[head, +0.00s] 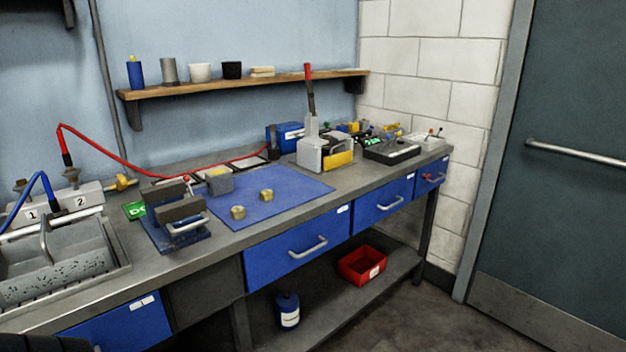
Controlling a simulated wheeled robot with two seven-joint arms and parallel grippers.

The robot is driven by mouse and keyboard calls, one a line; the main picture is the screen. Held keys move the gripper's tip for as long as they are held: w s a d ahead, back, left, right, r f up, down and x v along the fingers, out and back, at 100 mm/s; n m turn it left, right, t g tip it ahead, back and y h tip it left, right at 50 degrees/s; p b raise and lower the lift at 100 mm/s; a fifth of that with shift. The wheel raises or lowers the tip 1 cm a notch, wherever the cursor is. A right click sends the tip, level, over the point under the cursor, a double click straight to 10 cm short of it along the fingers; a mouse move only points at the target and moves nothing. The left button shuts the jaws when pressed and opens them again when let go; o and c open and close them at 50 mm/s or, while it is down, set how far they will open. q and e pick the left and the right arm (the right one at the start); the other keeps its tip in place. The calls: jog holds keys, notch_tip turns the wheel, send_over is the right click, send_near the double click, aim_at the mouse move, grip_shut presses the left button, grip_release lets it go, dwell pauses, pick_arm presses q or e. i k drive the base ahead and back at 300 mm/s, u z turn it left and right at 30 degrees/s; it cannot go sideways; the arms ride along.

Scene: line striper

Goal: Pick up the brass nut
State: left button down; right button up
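Two small brass-coloured round pieces lie on the blue mat (290,186) on the workbench. The nearer brass piece (238,212) is near the mat's front left. The other brass piece (266,195) is a little behind it and to the right, apart from it. Both look like nuts, but they are too small to tell which is the brass nut. Neither of my grippers is in view, and nothing touches the two pieces.
A vise (178,222) stands left of the mat, and a grey block (219,181) sits at its back left. A press with a red-tipped lever (311,150) stands behind right. A sink (55,265) is at the far left. A red hose (130,165) crosses behind.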

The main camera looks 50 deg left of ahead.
aim_at(266, 194)
jog(key=i, duration=1.4)
jog(key=u, duration=3.45)
